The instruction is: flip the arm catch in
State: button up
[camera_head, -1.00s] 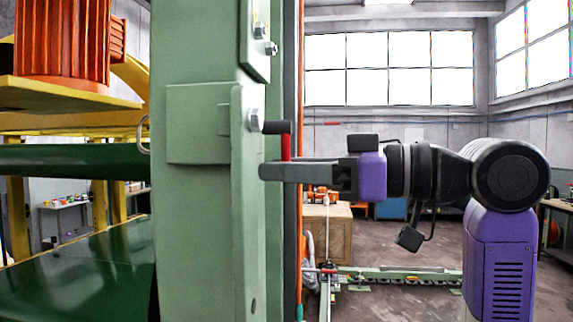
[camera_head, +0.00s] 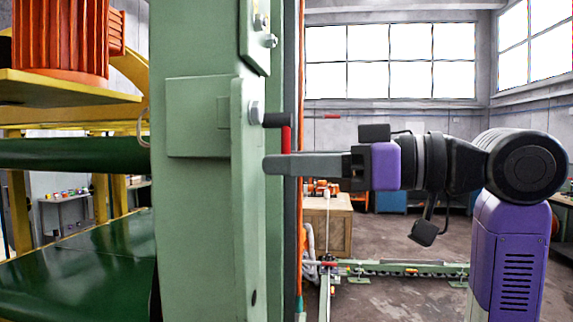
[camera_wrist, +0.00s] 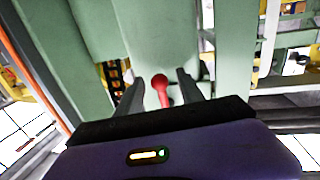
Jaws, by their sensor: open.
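The arm catch shows as a red handle (camera_head: 286,139) beside a short black pin (camera_head: 277,120) on the green column's plate in the head view. In the wrist view the red handle (camera_wrist: 162,90) with its round knob lies between my two fingers. My gripper (camera_head: 268,165) reaches in from the right, its fingers level and their tips close to the column, at the lower end of the red handle. In the wrist view my gripper (camera_wrist: 160,82) is open, one finger on each side of the handle, with gaps visible. The handle's lower end is hidden behind the fingers in the head view.
The green column (camera_head: 195,230) stands close in front, with bolts (camera_head: 257,112) on its plate. Green rollers and belt (camera_head: 80,260) and an orange motor (camera_head: 60,40) are at left. A wooden crate (camera_head: 335,232) stands behind my arm. Floor at right is open.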

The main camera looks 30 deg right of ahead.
jog(key=b+v, duration=0.1)
jog(key=v, duration=0.5)
jog(key=shift+s+d+b, duration=0.2)
jog(key=shift+s+b, duration=0.05)
jog(key=shift+b, duration=0.05)
